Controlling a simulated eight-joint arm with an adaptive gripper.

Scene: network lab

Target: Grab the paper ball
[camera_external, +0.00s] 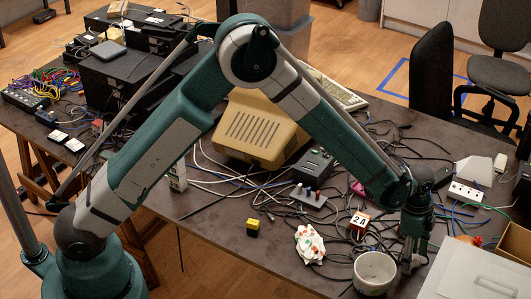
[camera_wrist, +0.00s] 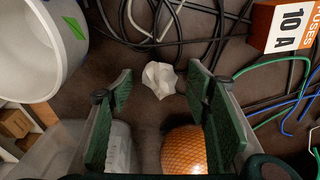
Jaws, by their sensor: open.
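The paper ball (camera_wrist: 159,79), small, white and crumpled, lies on the dark table in the wrist view. It shows between and slightly beyond my open fingertips (camera_wrist: 158,90), with a gap on both sides. In the outside view my gripper (camera_external: 412,262) points down at the table's right front, just right of a white pot (camera_external: 374,272). I cannot make out the paper ball there; the gripper or pot may hide it.
The pot's rim (camera_wrist: 62,75) is close on the left. A fuse box (camera_wrist: 286,24) and cables (camera_wrist: 225,30) lie at upper right. An orange textured round thing (camera_wrist: 184,150) and a whitish object (camera_wrist: 120,150) sit low between the fingers. A crumpled white, colour-dotted item (camera_external: 309,243) lies left of the pot.

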